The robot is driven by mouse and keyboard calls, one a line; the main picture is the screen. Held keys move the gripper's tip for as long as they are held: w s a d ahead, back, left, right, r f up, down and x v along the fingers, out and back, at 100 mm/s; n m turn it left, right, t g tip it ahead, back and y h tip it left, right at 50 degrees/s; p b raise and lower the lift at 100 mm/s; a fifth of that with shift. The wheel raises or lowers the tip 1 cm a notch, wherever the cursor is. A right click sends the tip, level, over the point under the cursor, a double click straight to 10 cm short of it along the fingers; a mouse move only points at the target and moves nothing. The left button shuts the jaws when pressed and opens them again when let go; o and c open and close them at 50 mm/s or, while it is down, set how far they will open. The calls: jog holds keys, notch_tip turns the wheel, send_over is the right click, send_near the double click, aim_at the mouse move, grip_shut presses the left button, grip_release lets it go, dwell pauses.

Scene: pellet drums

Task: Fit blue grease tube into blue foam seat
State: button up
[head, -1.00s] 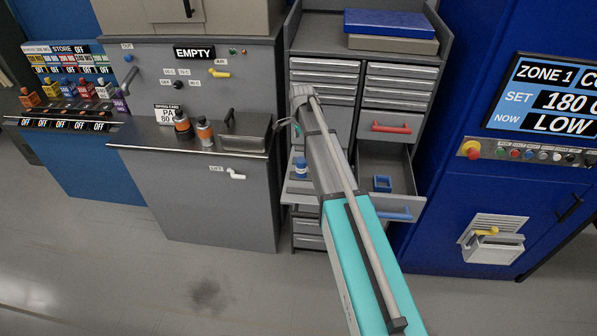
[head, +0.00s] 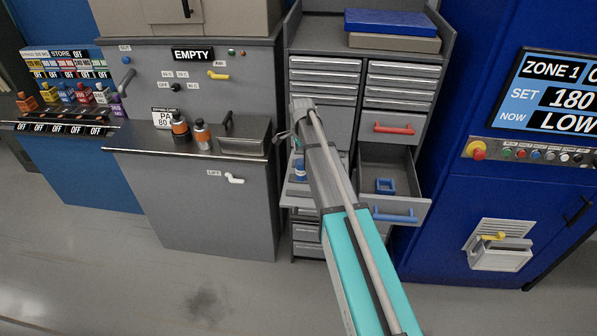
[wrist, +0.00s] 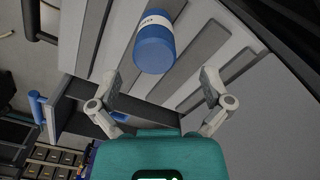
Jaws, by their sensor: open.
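The blue grease tube (head: 300,170) with a white label stands on a grey pull-out shelf left of my arm. In the wrist view the blue tube (wrist: 154,48) shows large, just beyond and between the fingertips. My gripper (wrist: 161,82) is open, its two fingers apart on either side, with nothing held. In the head view its fingers are mostly hidden behind my arm. The blue foam seat (head: 385,191) is a small blue block with a recess, inside the open grey drawer to the right of my arm.
The open drawer (head: 410,210) has a blue handle (head: 394,216). A closed drawer above has a red handle (head: 394,128). Orange-and-black bottles (head: 180,128) stand on the steel counter at left. A blue cabinet with a control panel (head: 550,100) is at right.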

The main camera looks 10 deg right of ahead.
aim_at(301, 169)
jog(key=shift+s+a+f+b, duration=0.1)
jog(key=shift+f+b, duration=2.5)
jog(key=shift+b, duration=0.05)
jog(key=c, duration=1.3)
